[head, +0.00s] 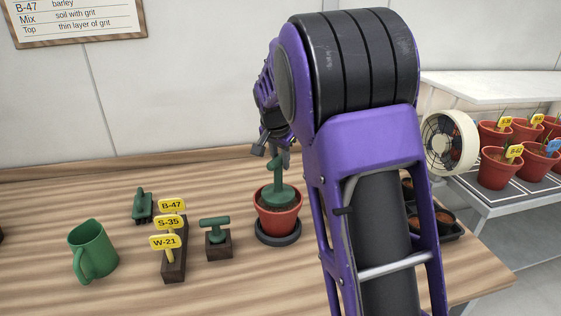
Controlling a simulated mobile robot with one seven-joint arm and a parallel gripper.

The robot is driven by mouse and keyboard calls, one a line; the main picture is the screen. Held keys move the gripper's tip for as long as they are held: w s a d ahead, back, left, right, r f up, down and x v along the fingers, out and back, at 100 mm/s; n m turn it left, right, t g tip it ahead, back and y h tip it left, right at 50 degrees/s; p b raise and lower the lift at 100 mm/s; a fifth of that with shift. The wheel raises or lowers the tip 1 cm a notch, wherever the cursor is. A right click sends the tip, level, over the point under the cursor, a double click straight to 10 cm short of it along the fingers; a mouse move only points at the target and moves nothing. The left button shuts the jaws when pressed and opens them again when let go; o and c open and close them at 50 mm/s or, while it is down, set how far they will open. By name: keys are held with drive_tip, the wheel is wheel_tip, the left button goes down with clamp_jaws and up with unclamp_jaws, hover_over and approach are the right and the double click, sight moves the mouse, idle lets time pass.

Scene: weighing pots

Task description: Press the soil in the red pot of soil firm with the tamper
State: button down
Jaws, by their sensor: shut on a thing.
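The red pot of soil (278,222) stands upright on a dark saucer (279,240) on the wooden bench, left of my arm. The green tamper (280,193) is upright over the pot, its round foot down inside the rim at the soil. Dark soil shows around the foot; I cannot tell how hard it presses. My gripper (272,151) is above the pot, shut on the top of the tamper. Its grip is small and partly shaded in this view.
Left of the pot are a green T-handled tool in a dark block (219,246), a label holder (175,262) with yellow tags, a green brush (143,207) and a green jug (93,250). Right are a fan (449,142) and potted plants (497,168). My arm hides the bench's middle right.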

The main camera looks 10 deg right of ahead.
drive_tip(key=shift+r+p, duration=1.5)
drive_tip(key=shift+r, duration=0.95)
